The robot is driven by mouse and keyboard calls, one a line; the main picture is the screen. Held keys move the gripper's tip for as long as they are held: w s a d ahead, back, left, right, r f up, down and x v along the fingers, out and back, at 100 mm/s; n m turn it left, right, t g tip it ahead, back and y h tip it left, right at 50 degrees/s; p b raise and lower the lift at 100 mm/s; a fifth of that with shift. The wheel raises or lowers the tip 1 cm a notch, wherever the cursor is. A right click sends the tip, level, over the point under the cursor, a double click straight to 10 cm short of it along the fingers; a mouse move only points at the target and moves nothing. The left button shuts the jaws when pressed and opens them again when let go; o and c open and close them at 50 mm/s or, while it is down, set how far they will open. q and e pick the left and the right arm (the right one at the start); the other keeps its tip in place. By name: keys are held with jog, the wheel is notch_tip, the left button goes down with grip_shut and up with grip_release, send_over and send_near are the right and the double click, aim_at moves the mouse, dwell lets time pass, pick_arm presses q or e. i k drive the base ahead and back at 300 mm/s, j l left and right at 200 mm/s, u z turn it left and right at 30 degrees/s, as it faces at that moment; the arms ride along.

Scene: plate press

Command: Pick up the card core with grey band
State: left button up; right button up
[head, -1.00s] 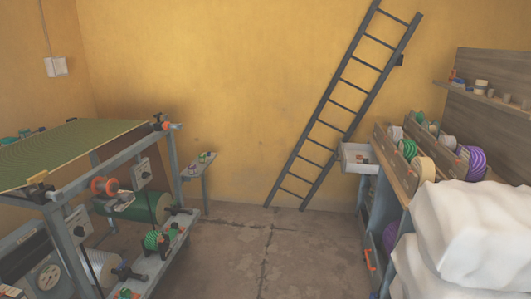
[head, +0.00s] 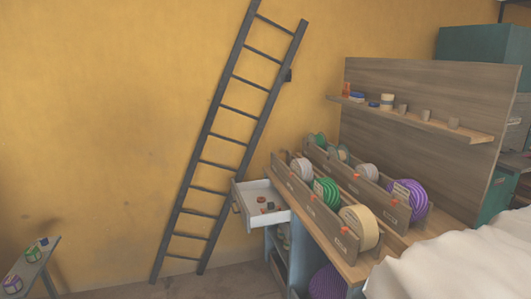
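Several small cores and rolls stand on the narrow wooden shelf (head: 440,120) fixed to the back panel at the right. Three small grey-brown cup-like pieces, a left one (head: 403,110), a middle one (head: 427,115) and a right one (head: 454,123), could be card cores. They are too small to tell which, if any, has a grey band. A cream roll (head: 387,101) stands left of them. Neither of my grippers shows in the head view.
A workbench below the shelf carries wooden racks (head: 315,200) with green, cream and purple striped rolls. An open white drawer (head: 257,187) juts out at its left end. A dark ladder (head: 222,135) leans on the yellow wall. White draped bulk (head: 460,262) fills the lower right.

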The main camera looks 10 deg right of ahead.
aim_at(387, 100)
jog(key=i+z, duration=0.4)
jog(key=i+j+z, duration=0.2)
jog(key=z, duration=0.15)
jog(key=i+j+z, duration=0.4)
jog(key=i+j, duration=0.1)
jog(key=j, duration=0.35)
jog(key=i+j+z, duration=0.1)
jog(key=j, duration=0.35)
jog(key=i+j, duration=0.15)
jog(key=j, duration=0.3)
jog(key=j+z, duration=0.1)
jog(key=j, duration=0.35)
jog(key=i, duration=0.05)
